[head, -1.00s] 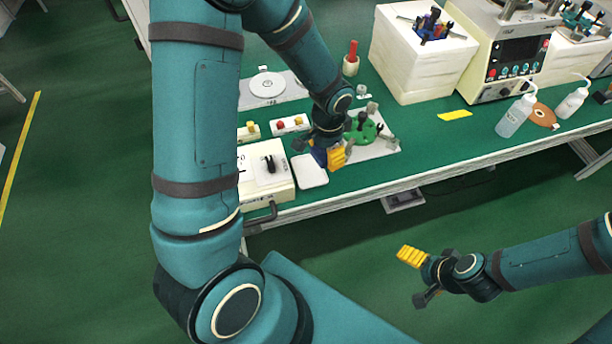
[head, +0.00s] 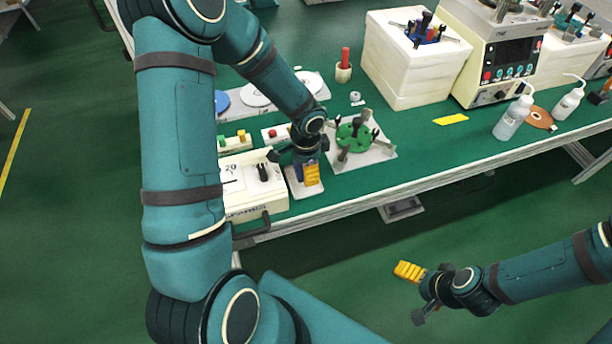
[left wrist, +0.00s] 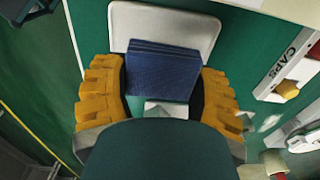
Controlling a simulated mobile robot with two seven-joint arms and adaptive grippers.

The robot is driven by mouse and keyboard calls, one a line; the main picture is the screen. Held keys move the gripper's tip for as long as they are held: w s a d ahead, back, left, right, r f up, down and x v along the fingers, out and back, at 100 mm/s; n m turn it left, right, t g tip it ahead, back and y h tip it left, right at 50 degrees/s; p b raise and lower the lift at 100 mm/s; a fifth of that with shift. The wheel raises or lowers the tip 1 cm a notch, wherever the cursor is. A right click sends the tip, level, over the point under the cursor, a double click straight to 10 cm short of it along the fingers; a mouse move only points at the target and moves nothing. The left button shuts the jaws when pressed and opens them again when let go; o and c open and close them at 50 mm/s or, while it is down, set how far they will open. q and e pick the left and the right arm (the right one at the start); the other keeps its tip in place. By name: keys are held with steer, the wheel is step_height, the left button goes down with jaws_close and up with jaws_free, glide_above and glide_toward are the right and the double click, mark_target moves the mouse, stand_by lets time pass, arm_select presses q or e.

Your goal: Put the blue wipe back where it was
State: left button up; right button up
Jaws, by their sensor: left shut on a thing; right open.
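My left gripper (head: 307,172) is shut on the blue wipe (left wrist: 160,72), a dark blue folded block between the yellow fingers in the left wrist view. In the head view only a small blue patch of it shows beside the fingers. The gripper is over or at a small white tray (head: 292,183), whose rounded far end also shows in the left wrist view (left wrist: 165,20). I cannot tell whether the wipe touches the tray. My right gripper (head: 416,293) is open and empty, low in front of the bench.
A white box with a black handle (head: 250,200) stands left of the tray. A green disc fixture (head: 357,138) on a white plate is to the right. Behind are white blocks (head: 400,75), a machine and bottles (head: 513,118). A yellow strip (head: 451,119) lies on open green bench.

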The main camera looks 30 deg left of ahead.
arm_select(q)
steer(key=shift+f+b, duration=0.45)
steer(key=shift+f, duration=1.15)
steer(key=shift+f, duration=0.15)
steer(key=o, duration=1.3)
steer(key=shift+c, duration=0.2)
